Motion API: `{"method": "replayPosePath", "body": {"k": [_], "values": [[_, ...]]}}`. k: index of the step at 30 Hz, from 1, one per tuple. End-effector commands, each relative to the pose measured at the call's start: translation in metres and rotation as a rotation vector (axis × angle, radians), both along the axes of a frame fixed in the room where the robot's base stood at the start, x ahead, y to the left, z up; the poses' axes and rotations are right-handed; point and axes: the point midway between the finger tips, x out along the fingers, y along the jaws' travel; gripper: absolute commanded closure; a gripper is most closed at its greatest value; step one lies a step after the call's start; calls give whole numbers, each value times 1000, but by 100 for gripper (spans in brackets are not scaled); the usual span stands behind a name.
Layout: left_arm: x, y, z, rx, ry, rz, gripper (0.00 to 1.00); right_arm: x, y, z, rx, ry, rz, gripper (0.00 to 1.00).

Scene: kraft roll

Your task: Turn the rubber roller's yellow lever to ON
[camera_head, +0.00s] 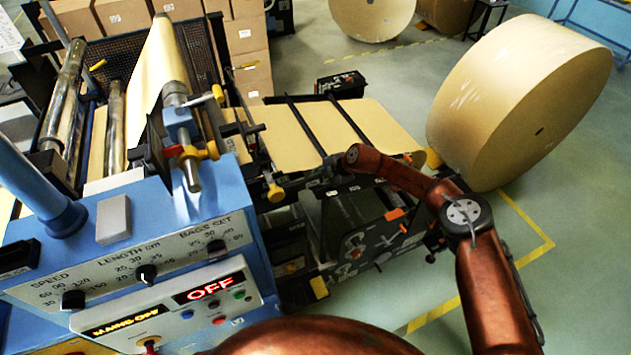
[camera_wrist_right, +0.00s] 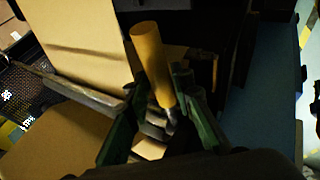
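A yellow lever (camera_wrist_right: 152,62) with a round grip shows in the right wrist view, slanting up and left from a metal stem. My right gripper (camera_wrist_right: 160,105) has its dark green fingers apart, one on either side of the lever's lower part; I cannot tell whether they touch it. In the head view my right gripper (camera_head: 328,167) is small and dark beside the machine's paper path. Several yellow handles show there, one below and left of the gripper (camera_head: 275,192); I cannot tell which is this lever. My left gripper is out of view.
A blue control panel (camera_head: 150,235) with knobs and a red OFF display (camera_head: 209,289) stands at the left. Dark bars cross the brown paper web (camera_head: 370,125). A large kraft roll (camera_head: 520,100) stands at the right. Green floor is open at the lower right.

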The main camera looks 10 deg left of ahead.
Motion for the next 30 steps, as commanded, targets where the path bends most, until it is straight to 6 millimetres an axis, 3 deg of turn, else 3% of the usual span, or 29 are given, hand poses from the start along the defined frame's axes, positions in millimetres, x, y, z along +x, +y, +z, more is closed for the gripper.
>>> {"method": "replayPosePath", "body": {"k": [5, 16, 30], "values": [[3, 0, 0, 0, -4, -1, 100, 1, -2, -1, -2, 0, -3, 66], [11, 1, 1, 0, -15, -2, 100, 1, -7, 5, -3, -2, -4, 66], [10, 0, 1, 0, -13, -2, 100, -18, -58, 73, -2, -2, -3, 66]]}}
